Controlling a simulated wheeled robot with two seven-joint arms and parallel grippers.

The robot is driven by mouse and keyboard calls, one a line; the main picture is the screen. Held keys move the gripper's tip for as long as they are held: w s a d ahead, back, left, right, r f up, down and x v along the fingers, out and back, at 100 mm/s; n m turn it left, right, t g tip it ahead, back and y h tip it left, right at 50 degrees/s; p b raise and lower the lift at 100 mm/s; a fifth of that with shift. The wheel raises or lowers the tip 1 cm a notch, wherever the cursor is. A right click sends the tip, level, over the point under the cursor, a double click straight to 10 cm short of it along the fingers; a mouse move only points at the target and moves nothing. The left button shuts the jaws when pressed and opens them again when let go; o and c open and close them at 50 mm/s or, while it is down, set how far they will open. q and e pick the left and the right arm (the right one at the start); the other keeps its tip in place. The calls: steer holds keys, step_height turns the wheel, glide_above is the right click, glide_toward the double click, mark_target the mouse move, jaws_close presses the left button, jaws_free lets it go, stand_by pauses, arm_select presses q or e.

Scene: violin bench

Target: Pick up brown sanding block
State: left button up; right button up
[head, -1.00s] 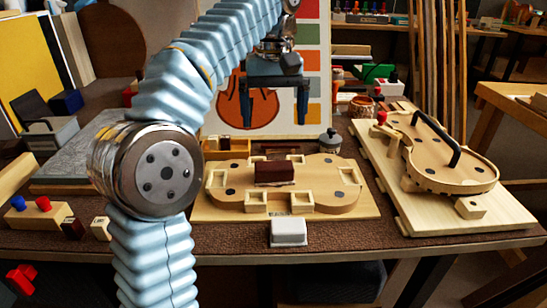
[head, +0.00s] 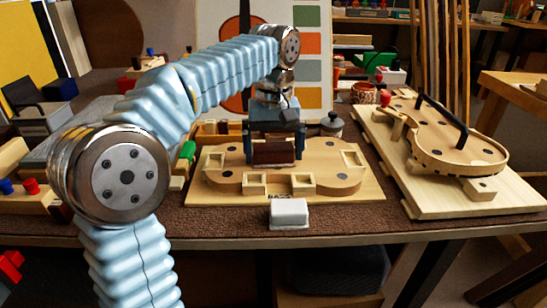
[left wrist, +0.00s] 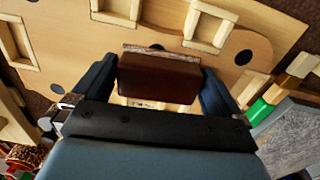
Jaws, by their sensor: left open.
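The brown sanding block (head: 274,153) sits on the violin-shaped wooden form (head: 225,178) at the middle of the bench. It also shows in the left wrist view (left wrist: 158,76), dark reddish brown with a pale strip along one edge. My left gripper (head: 275,150) is lowered over the block from above. Its two fingers stand on either side of the block, and in the left wrist view (left wrist: 157,84) small gaps show between the fingers and the block. The jaws are open. My right gripper is not in view.
A white block (head: 289,213) lies in front of the form on the brown bench mat (head: 232,221). A grey lidded jar (head: 331,124) stands behind the form. A violin body on a board (head: 460,197) takes up the right side.

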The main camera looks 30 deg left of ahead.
arm_select(q)
steer(key=c, duration=0.8)
